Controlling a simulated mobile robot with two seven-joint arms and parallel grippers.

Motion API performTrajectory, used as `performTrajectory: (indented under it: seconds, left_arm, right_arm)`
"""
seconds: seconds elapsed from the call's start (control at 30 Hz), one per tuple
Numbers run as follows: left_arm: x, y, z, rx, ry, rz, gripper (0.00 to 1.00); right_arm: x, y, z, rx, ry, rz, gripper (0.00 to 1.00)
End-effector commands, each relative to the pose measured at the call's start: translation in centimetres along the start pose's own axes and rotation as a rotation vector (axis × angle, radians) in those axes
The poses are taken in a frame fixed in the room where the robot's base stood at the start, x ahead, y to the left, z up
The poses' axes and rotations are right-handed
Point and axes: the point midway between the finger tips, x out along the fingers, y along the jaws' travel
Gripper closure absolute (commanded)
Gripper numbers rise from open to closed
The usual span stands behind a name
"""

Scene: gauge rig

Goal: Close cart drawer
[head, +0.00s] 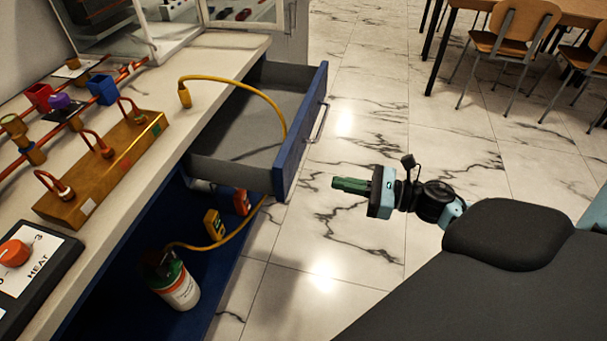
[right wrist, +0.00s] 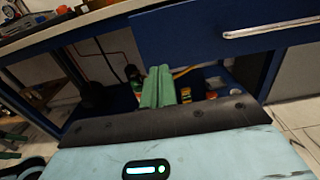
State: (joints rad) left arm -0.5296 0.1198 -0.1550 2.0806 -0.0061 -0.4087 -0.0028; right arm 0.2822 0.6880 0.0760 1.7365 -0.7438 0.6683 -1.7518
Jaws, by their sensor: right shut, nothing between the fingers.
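The cart drawer (head: 262,125) is pulled out from under the worktop, with a blue front (head: 303,130) and a grey inside. A bar handle (head: 319,122) is on its front. In the right wrist view the blue drawer front (right wrist: 195,35) and its metal handle (right wrist: 275,27) show at the upper right. My right gripper (head: 336,184) is shut and empty, in front of the drawer and apart from it. Its green fingers also show in the right wrist view (right wrist: 157,72).
A yellow hose (head: 245,86) runs over the worktop and down into the open drawer. A gas canister (head: 178,285) and a yellow device (head: 214,225) are on the lower blue shelf. A brass manifold (head: 110,160) stands on the worktop. Chairs (head: 512,45) are at the upper right; marble floor is clear between.

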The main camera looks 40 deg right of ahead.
Motion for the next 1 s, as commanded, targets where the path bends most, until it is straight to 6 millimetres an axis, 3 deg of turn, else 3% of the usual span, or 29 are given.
performTrajectory:
  seconds: [0.3,0.5,1.0]
  left_arm:
    - [-0.5,0.1,-0.4,-0.002,0.003,0.0,0.15]
    - [-0.8,0.1,-0.6,-0.003,0.006,0.0,0.15]
    - [-1.1,0.3,-0.1,-0.01,-0.004,0.001,0.15]
  right_arm:
    - [5.7,-0.1,0.2,-0.002,-0.002,0.0,1.0]
    - [8.2,0.0,0.1,0.001,-0.002,-0.001,1.0]
    - [9.4,0.0,0.0,0.001,0.001,-0.001,1.0]
